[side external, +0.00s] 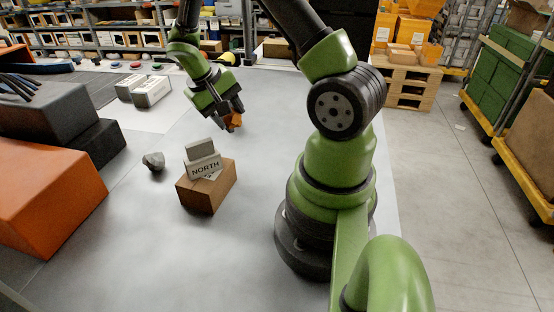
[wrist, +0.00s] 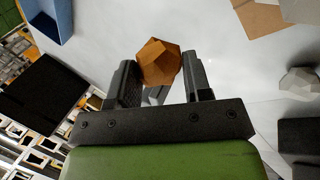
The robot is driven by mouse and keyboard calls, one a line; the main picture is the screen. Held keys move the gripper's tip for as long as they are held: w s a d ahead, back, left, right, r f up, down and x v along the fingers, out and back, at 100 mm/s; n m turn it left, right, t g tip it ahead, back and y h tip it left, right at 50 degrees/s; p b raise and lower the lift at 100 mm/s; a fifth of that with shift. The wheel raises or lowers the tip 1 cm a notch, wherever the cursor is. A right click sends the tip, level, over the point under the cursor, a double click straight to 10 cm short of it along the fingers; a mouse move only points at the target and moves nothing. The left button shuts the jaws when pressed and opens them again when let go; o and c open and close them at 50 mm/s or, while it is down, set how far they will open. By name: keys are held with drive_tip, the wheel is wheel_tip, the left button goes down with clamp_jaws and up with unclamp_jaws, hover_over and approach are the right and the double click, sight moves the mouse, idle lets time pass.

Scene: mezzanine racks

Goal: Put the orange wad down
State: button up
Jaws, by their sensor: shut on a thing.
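The orange wad (wrist: 158,62) is a faceted, crumpled lump between the two fingers of my gripper (wrist: 160,75) in the wrist view. My gripper is shut on it. In the side external view the orange wad (side external: 233,121) shows at the fingertips of my gripper (side external: 231,112), over the grey table (side external: 290,110). I cannot tell how high it is above the table, or whether it touches it.
A cardboard box (side external: 207,190) holds grey blocks, one marked NORTH (side external: 205,166). A grey rock (side external: 153,161) lies left of it. Large black (side external: 40,110) and orange (side external: 45,195) blocks stand at the left. White blocks (side external: 151,92) lie further back.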

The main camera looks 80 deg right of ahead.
drive_tip(key=s+d+m+g+y, duration=0.1)
drive_tip(key=s+d+m+y, duration=0.15)
drive_tip(key=s+m, duration=0.45)
drive_tip(key=shift+n+h, duration=0.35)
drive_tip(key=shift+n, duration=0.45)
drive_tip(key=x, duration=0.5)
drive_tip(key=shift+s, duration=0.45)
drive_tip(key=shift+w+f, duration=0.1)
drive_tip(key=shift+f, duration=2.45)
